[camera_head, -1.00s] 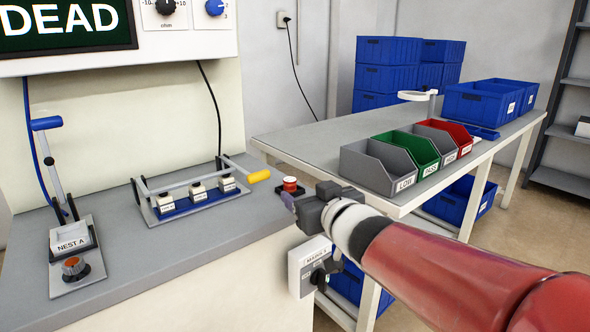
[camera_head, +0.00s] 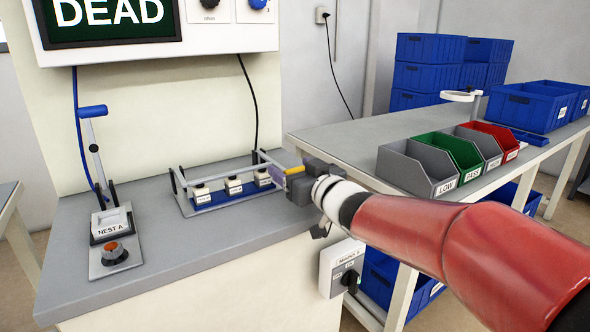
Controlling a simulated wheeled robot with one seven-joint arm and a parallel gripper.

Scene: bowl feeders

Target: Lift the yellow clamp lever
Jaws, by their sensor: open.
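The yellow clamp lever (camera_head: 294,170) shows only as a short yellow strip at the right end of the clamp frame (camera_head: 222,175) on the grey bench. My gripper (camera_head: 280,175) is open and right at the lever, in front of it. It hides most of the yellow grip. I cannot tell whether the fingers are around the lever or only beside it. The clamp bar lies low across several small white blocks (camera_head: 233,185) on a blue strip.
A blue-handled lever (camera_head: 92,112) stands upright over the NEST A fixture (camera_head: 112,225) at the left. Grey, green and red bins (camera_head: 452,155) are on the right table (camera_head: 340,145). A switch box (camera_head: 340,265) is on the bench front. The bench between fixtures is clear.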

